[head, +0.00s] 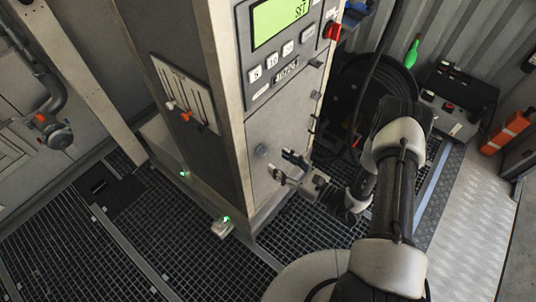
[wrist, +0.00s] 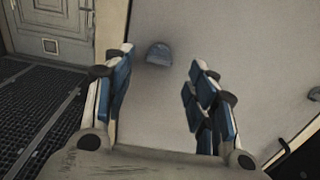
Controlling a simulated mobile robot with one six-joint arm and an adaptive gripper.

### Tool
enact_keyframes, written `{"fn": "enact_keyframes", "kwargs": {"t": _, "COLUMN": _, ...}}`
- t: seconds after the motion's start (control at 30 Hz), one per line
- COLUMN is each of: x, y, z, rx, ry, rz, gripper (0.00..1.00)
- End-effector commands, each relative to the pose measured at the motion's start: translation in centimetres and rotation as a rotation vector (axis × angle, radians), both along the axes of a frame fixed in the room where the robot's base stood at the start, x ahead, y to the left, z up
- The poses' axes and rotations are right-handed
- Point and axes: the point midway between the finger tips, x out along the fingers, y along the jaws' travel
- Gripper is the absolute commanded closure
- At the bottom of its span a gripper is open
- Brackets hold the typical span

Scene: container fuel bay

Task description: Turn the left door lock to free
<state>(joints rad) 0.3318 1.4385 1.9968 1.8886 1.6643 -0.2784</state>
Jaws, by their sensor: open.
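The left door lock (head: 262,150) is a small grey knob on the lower panel of the pump cabinet (head: 240,100). In the wrist view the lock (wrist: 159,53) is a rounded grey-blue piece on the pale panel, beyond the fingertips and roughly between them. Its exact turn position is too small to tell. My gripper (head: 280,167) is in front of this panel, just right of and below the lock in the head view. In the wrist view my gripper (wrist: 163,75) has its two blue-padded fingers spread wide, with nothing between them. It appears apart from the lock.
Above the panel are a green display (head: 279,20), buttons and a red knob (head: 333,31). A lever plate (head: 184,92) is on the cabinet's left side. A black hose reel (head: 375,85) and a control box (head: 455,98) stand at right. Grating floor (head: 95,245) lies left.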

Motion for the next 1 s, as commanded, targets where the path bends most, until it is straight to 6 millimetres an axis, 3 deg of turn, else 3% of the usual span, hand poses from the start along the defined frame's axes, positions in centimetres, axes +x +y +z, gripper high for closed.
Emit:
{"fn": "enact_keyframes", "kwargs": {"t": 0.1, "x": 1.5, "y": 2.1, "z": 0.0, "rx": 0.0, "ry": -0.004, "rz": 0.007, "gripper": 0.48}}
{"fn": "enact_keyframes", "kwargs": {"t": 0.33, "x": 3.3, "y": 4.3, "z": 0.0, "rx": 0.0, "ry": -0.002, "rz": 0.003, "gripper": 0.48}}
{"fn": "enact_keyframes", "kwargs": {"t": 0.73, "x": 3.7, "y": 4.8, "z": 0.1, "rx": 0.001, "ry": -0.001, "rz": 0.0, "gripper": 0.48}}
{"fn": "enact_keyframes", "kwargs": {"t": 1.0, "x": 3.7, "y": 4.7, "z": 0.0, "rx": 0.001, "ry": -0.001, "rz": 0.0, "gripper": 0.66}}
